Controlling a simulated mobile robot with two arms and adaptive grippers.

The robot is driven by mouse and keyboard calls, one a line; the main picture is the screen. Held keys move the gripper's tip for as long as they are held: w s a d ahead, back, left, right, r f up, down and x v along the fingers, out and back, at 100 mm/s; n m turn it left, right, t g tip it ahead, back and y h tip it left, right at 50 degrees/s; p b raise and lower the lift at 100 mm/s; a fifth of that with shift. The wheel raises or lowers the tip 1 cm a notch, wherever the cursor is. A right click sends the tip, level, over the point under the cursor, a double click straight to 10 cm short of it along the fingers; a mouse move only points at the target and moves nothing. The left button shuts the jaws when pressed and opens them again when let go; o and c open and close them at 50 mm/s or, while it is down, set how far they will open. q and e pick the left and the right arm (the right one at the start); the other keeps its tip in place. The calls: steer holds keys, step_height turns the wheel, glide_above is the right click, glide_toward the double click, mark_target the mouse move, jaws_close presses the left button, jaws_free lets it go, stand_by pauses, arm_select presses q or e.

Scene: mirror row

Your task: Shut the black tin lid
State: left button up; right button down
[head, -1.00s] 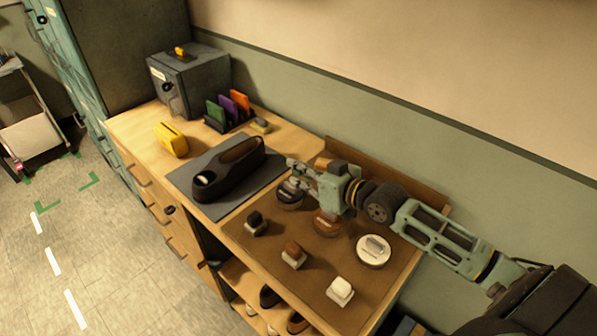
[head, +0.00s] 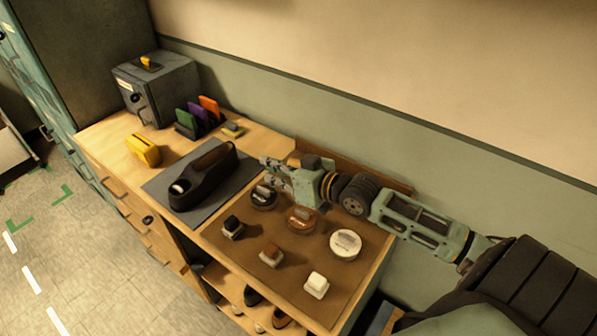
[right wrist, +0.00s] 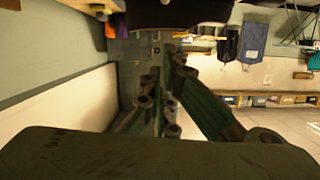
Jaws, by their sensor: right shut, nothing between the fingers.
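The black tin (head: 263,201) is a low, round, dark tin at the back left corner of the brown mat. A greyish piece shows on its top. My right gripper (head: 266,164) is just above and behind the tin in the head view, fingers pointing left, shut and empty. I cannot tell whether it touches the tin, or how far the lid stands open. The right wrist view shows the gripper's fingers (right wrist: 165,90) close together; the tin cannot be made out there. My left gripper is in no view.
A brown tin (head: 300,222) and a white tin (head: 345,245) stand close to the right. Black (head: 232,229), brown (head: 270,255) and white (head: 316,286) brushes sit in front. A dark shoe (head: 202,178) lies left on a grey mat (head: 160,187). The wall is behind.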

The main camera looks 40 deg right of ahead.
steer(key=b+v, duration=0.1)
steer(key=v, duration=0.7)
steer(key=shift+f, duration=0.1)
